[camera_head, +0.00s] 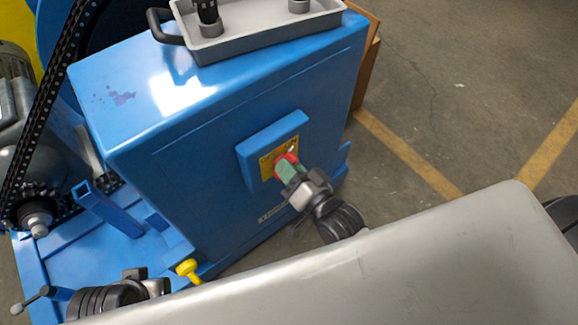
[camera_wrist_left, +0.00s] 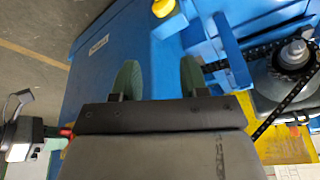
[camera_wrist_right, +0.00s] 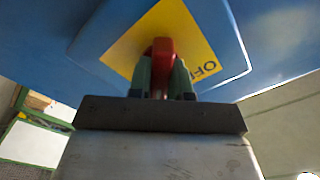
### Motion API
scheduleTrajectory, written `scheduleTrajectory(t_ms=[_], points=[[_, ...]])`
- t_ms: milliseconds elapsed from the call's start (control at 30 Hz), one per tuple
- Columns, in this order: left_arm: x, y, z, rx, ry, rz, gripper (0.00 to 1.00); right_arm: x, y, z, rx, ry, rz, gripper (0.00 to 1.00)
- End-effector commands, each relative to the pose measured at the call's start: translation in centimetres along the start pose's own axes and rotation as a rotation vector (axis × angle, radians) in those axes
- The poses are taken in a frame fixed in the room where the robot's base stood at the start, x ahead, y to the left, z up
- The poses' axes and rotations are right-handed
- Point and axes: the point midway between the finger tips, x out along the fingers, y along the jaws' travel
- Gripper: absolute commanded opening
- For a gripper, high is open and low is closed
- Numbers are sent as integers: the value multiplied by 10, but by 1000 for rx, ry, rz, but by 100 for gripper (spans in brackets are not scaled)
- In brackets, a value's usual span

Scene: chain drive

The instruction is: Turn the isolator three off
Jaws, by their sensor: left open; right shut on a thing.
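The isolator has a red handle (camera_head: 286,163) on a yellow plate (camera_head: 267,166), set on a blue raised panel on the side of the blue machine housing. My right gripper (camera_head: 290,170) is shut on the red handle. In the right wrist view the red handle (camera_wrist_right: 160,62) stands between the green fingertips, and part of the word "OFF" shows on the yellow plate (camera_wrist_right: 190,35) to its right. My left gripper (camera_wrist_left: 160,80) is open and empty in front of the blue housing, low at the left. In the head view its fingertips are hard to see.
A grey tray (camera_head: 262,32) with dark and grey parts sits on top of the housing (camera_head: 150,130). A yellow knob (camera_head: 188,268) is near my left gripper. A chain (camera_head: 45,110), sprocket and grey motor are at the left. The floor at the right is clear.

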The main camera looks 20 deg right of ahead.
Motion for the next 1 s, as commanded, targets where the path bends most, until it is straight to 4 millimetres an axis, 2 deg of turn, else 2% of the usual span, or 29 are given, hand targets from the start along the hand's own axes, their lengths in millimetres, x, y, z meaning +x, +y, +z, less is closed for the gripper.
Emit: scheduleTrajectory(t_ms=[233,267,467,633,800,1000], points=[[-4,0,-2,0,2,0,44,0,-1,-1,-26,0,1,0],[1,0,-2,0,-2,1,44,0,-1,-1,-33,-1,1,0],[43,2,0,3,-31,5,44,0,-2,-2,-123,-1,1,0],[89,4,9,6,-54,9,44,0,-3,-3,-242,-2,2,0],[135,6,29,11,-80,13,44,0,-4,-3,-379,0,1,0],[178,9,63,16,-110,17,44,0,-4,-3,-552,-1,2,0]])
